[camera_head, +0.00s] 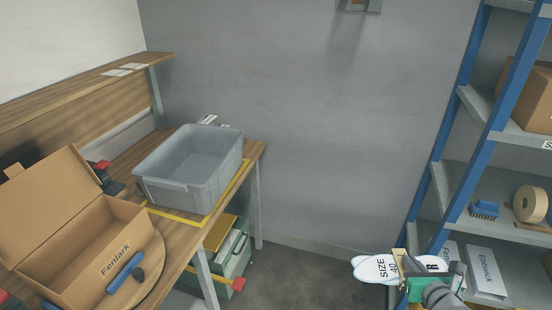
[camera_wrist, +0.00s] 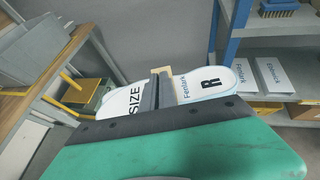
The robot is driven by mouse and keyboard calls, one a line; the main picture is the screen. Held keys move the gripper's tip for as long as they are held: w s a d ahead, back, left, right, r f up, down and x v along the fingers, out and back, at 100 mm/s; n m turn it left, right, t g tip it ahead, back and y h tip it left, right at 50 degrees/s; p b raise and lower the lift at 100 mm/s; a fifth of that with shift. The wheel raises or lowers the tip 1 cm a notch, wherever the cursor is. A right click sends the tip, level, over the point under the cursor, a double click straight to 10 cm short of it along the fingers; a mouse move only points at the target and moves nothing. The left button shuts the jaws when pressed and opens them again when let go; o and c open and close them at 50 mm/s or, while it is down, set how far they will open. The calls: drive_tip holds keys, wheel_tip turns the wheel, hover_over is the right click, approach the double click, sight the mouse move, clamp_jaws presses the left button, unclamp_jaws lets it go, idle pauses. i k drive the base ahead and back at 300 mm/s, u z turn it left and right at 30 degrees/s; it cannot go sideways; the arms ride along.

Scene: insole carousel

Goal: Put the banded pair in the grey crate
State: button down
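The banded pair (camera_head: 372,268) is two white insoles marked "SIZE" and "R", with a tan band around the middle. It is at the lower right of the head view, held in the air beside the shelf rack. It also shows in the wrist view (camera_wrist: 212,82), spread to both sides of the fingers. My gripper (camera_wrist: 160,90) is shut on the pair at its middle, near the band; the fingers partly hide it. The grey crate (camera_head: 165,185) stands on the wooden bench to the left, apart from the pair. Its visible interior looks empty.
An open cardboard Fenlark box (camera_head: 125,240) and a blue-handled brush (camera_head: 125,272) are on the bench's near part. A yellow line (camera_head: 215,212) edges the crate's place. The blue-framed rack (camera_head: 445,165) is close on the right. Open floor lies between bench and rack.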

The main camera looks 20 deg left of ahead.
sight(192, 178)
drive_tip(key=i, duration=1.4)
drive_tip(key=u, duration=3)
